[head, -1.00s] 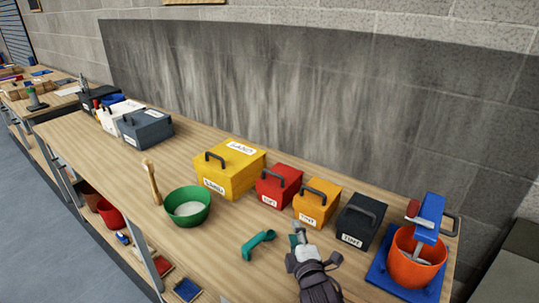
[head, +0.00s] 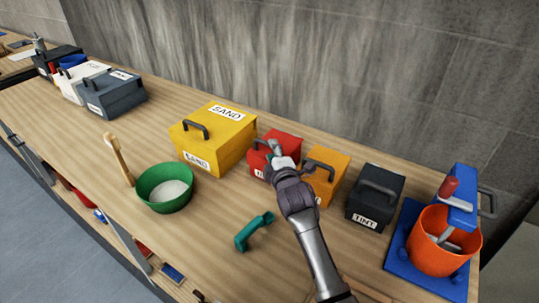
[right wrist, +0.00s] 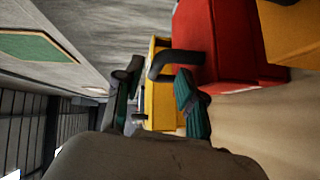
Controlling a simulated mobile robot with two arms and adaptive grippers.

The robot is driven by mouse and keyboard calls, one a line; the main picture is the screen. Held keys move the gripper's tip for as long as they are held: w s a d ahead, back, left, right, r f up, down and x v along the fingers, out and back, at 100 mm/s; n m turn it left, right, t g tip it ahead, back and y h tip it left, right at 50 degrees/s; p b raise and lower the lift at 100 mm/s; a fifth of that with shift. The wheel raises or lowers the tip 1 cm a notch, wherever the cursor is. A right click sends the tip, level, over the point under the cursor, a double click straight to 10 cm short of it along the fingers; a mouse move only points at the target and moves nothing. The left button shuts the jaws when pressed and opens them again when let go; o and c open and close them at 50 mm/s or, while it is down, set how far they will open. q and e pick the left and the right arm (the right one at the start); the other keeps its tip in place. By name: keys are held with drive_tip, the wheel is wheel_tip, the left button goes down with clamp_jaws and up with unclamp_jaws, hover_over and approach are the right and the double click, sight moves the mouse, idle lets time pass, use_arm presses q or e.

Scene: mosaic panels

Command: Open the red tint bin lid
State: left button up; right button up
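The red tint bin (head: 285,139) stands on the bench between the yellow sand bin and the orange bin, its lid down. Its dark handle (head: 257,144) sticks out at the front, and its label is partly covered by my right gripper (head: 277,154). In the right wrist view the red bin (right wrist: 222,40) is close, and its black handle (right wrist: 176,60) reaches between the spread fingers of my right gripper (right wrist: 158,86). The fingers look apart, and I cannot tell whether either touches the handle. My left gripper is not in view.
The yellow sand bin (head: 225,137), orange bin (head: 331,183) and dark grey tint bin (head: 377,196) stand in the same row. A green bowl (head: 165,187) and a teal scoop-like tool (head: 254,231) lie in front. An orange bucket (head: 440,245) stands at right.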

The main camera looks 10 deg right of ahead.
drive_tip(key=w+b, duration=0.1)
drive_tip(key=w, duration=0.1)
drive_tip(key=shift+w+f+b, duration=0.3)
drive_tip(key=shift+f+b, duration=0.05)
drive_tip(key=shift+w+r+b, duration=0.25)
drive_tip(key=shift+w+b, duration=0.1)
drive_tip(key=shift+w, duration=0.35)
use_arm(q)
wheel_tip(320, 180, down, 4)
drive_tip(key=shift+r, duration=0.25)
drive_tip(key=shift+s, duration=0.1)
use_arm(e)
drive_tip(key=shift+s, duration=0.1)
clamp_jaws()
